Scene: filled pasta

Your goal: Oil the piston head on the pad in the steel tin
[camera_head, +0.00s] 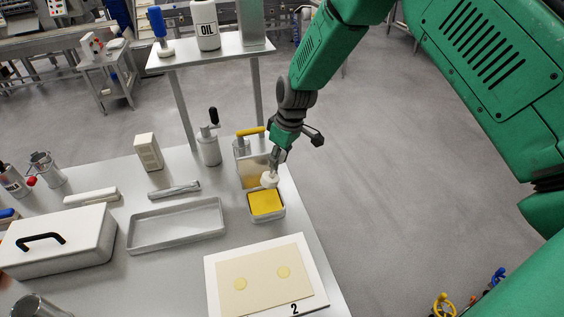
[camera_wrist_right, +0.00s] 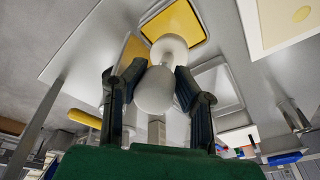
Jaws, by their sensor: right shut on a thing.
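The steel tin (camera_head: 281,215) stands near the table's right edge with a yellow pad (camera_head: 266,204) in it. My right gripper (camera_head: 275,165) is shut on a white piston, whose round head (camera_head: 269,180) shows at the back edge of the pad. In the right wrist view the gripper (camera_wrist_right: 156,85) holds the piston's pale rounded body (camera_wrist_right: 155,92). The head (camera_wrist_right: 169,50) overlaps the near edge of the yellow pad (camera_wrist_right: 176,25). Whether the head touches the pad or hovers above it, I cannot tell. My left gripper is not in view.
A clear container with a yellow handle (camera_head: 250,131) stands just behind the tin. A white board marked 2 (camera_head: 218,299), holding a cream sheet with two pale discs, lies in front. An empty metal tray (camera_head: 176,245) is to the left. A shelf holds an OIL bottle (camera_head: 207,30).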

